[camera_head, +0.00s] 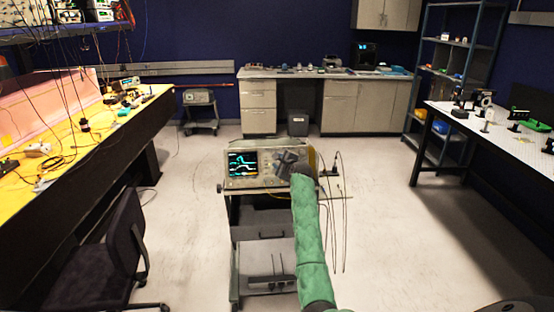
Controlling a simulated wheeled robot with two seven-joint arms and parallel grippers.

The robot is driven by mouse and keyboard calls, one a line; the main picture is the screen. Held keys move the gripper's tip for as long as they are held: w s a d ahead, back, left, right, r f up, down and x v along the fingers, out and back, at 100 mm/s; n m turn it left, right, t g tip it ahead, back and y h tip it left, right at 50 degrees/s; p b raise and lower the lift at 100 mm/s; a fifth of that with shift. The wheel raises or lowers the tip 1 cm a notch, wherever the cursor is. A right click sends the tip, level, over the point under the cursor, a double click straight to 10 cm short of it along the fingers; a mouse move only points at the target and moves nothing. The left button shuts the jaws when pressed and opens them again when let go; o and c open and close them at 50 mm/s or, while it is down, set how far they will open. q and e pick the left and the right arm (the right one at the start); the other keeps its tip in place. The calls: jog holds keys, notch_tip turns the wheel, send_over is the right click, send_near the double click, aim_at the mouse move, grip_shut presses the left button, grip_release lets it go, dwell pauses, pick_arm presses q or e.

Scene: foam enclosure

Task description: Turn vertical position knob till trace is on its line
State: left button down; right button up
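An oscilloscope (233,182) stands on a cart in the middle of the view. Its screen (243,163) at the left of its face shows a bright cyan trace; the line for the trace is too small to make out. My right arm, in a green sleeve, reaches up from below to the scope's front panel. My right gripper (286,162) is dark and sits in front of the panel, right of the screen. It covers the knobs there, so the vertical position knob is hidden. Whether its fingers are open or shut cannot be told. My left gripper is not in view.
The cart (236,222) has lower shelves, with black cables hanging at its right. A black chair (105,250) and a yellow-topped bench (75,150) are at the left. A white table (500,140) stands at the right. The floor on both sides of the cart is clear.

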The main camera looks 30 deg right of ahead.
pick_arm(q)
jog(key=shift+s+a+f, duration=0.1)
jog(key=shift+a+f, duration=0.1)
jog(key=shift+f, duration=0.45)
pick_arm(e)
jog(key=shift+x, duration=0.95)
grip_shut()
